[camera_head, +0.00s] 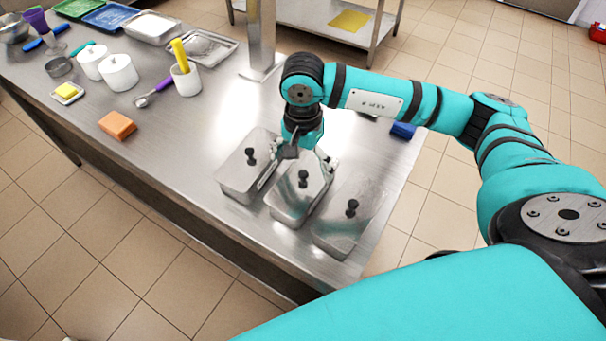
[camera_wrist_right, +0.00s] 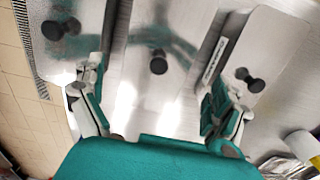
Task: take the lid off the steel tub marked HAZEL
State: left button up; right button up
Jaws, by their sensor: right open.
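Three lidded steel tubs stand in a row at the table's near right corner: a left tub (camera_head: 232,182), a middle tub (camera_head: 287,205) and a right tub (camera_head: 335,235). Each lid has a black knob; all three lids are on. My right gripper (camera_head: 300,168) is open and empty above the middle tub. In the right wrist view its fingers stand apart on either side of the middle knob (camera_wrist_right: 158,62), not touching it. My left gripper is out of view.
A steel post (camera_head: 262,40) rises behind the tubs. A blue item (camera_head: 403,130) lies near the right edge.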

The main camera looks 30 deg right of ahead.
aim_at(304, 173)
jog(key=f+p, duration=0.1)
jog(key=f, duration=0.2)
jog(key=shift+s+f, duration=0.2)
jog(key=shift+f, duration=0.25)
grip_shut()
dwell(0.4)
